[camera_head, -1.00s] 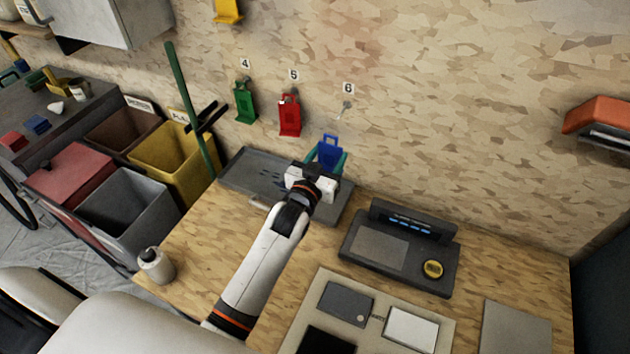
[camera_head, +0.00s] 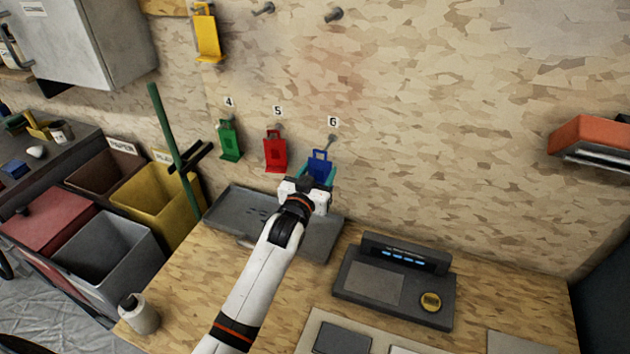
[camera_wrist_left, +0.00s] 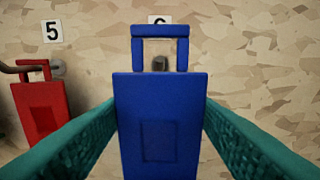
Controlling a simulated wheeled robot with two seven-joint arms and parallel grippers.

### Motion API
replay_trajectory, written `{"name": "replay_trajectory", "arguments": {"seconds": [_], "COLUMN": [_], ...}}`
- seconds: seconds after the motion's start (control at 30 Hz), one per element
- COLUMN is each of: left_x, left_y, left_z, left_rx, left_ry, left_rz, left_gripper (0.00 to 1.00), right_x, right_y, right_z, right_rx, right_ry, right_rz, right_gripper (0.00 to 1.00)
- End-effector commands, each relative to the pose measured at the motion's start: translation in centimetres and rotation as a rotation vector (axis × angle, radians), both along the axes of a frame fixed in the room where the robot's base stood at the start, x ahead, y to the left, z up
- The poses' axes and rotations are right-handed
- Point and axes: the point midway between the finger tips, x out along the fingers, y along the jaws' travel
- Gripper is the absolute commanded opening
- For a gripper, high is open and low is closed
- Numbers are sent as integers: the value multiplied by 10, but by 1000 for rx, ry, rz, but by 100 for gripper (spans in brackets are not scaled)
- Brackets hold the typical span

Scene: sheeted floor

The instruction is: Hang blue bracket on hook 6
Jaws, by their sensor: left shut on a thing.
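The blue bracket (camera_head: 320,165) is held upright in my left gripper (camera_head: 318,178), just below and left of hook 6 (camera_head: 332,140) in the head view. In the left wrist view the blue bracket (camera_wrist_left: 160,115) stands between the two teal fingers, which press its sides. Its top loop frames the dark tip of hook 6 (camera_wrist_left: 160,63). I cannot tell whether the loop touches the hook or is still in front of it. The label 6 (camera_head: 333,122) is above the hook; the bracket's loop partly hides it in the wrist view. My right gripper is not in view.
A red bracket (camera_head: 275,155) hangs on hook 5, close to the left, and a green bracket (camera_head: 230,142) on hook 4. A grey tray (camera_head: 235,212) lies on the bench below my arm. A dark console (camera_head: 395,285) stands to the right. The wall right of hook 6 is clear.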

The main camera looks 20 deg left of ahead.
Motion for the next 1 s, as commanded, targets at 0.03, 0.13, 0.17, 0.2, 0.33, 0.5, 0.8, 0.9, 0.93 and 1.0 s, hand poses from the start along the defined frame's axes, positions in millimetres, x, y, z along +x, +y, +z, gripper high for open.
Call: {"name": "replay_trajectory", "arguments": {"seconds": [0.03, 0.13, 0.17, 0.2, 0.33, 0.5, 0.8, 0.9, 0.93, 1.0], "left_x": [4, 10, 11, 14, 22, 32, 48, 52, 53, 55], "left_y": [0, 0, 0, 0, -1, -1, -2, -2, -2, -2], "left_z": [-1, -2, -2, -2, -3, -3, -6, -8, -9, -10], "left_rx": [0, 0, 0, 0, 1, 0, 0, 0, 0, 0], "left_ry": [-4, -4, -4, -4, -3, -4, -3, -3, -3, -3], "left_rz": [0, -1, 0, 0, 0, -1, -1, 0, 0, 0], "left_gripper": [27, 27, 27, 27, 27, 27, 27, 27, 27, 27], "right_x": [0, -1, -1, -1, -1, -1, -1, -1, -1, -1], "right_y": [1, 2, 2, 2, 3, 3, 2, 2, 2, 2], "right_z": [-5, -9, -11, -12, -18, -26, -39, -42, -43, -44], "right_rx": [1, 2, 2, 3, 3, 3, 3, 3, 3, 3], "right_ry": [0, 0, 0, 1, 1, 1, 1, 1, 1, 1], "right_rz": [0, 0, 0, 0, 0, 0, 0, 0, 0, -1], "right_gripper": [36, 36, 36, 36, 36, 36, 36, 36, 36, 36]}}
